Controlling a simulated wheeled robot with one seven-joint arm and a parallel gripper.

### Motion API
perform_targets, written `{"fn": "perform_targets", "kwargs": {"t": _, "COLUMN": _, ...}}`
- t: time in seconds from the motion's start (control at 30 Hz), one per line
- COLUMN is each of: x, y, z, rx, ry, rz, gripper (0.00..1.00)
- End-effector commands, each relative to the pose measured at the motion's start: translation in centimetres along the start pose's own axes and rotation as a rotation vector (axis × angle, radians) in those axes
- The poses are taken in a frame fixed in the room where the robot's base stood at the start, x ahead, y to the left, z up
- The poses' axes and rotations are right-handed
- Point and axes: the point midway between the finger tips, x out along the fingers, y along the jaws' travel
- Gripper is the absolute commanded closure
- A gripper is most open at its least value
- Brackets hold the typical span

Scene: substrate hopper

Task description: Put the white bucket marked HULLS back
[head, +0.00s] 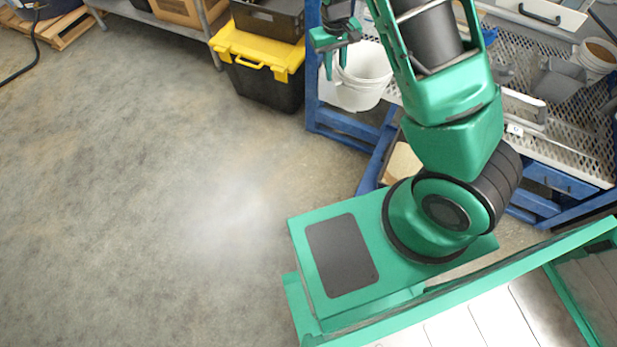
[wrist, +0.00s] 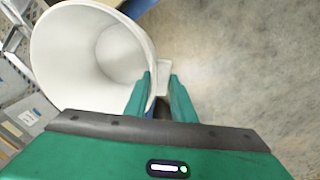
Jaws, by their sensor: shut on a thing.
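A white bucket (head: 362,85) is at the left corner of the blue-framed bench in the head view. It looks empty. No HULLS marking shows on the sides I can see. My gripper (head: 336,50) is at the bucket's left rim, fingers down. In the wrist view, my gripper (wrist: 160,77) is shut on the bucket's rim side, with a small pale tab showing between the fingers. The open mouth of the bucket (wrist: 75,50) fills the upper left there. I cannot tell whether the bucket touches the bench or hangs clear.
The blue bench (head: 345,125) has a perforated metal top. A grey scoop-like container (head: 558,80) and another white bucket (head: 597,58) stand on its right. A black tote with yellow lid (head: 262,65) sits on the floor to the left. The concrete floor (head: 150,190) is clear.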

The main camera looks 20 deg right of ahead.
Motion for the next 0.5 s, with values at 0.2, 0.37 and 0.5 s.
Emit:
{"fn": "perform_targets", "kwargs": {"t": 0.2, "x": 4.0, "y": -0.3, "z": -1.1, "rx": -0.202, "ry": 0.010, "rz": 0.001, "gripper": 1.00}}
{"fn": "perform_targets", "kwargs": {"t": 0.37, "x": 9.3, "y": -1.2, "z": -2.1, "rx": -0.476, "ry": 0.030, "rz": -0.001, "gripper": 1.00}}
{"fn": "perform_targets", "kwargs": {"t": 0.5, "x": 14.2, "y": -2.3, "z": -2.5, "rx": -0.720, "ry": 0.048, "rz": -0.004, "gripper": 1.00}}
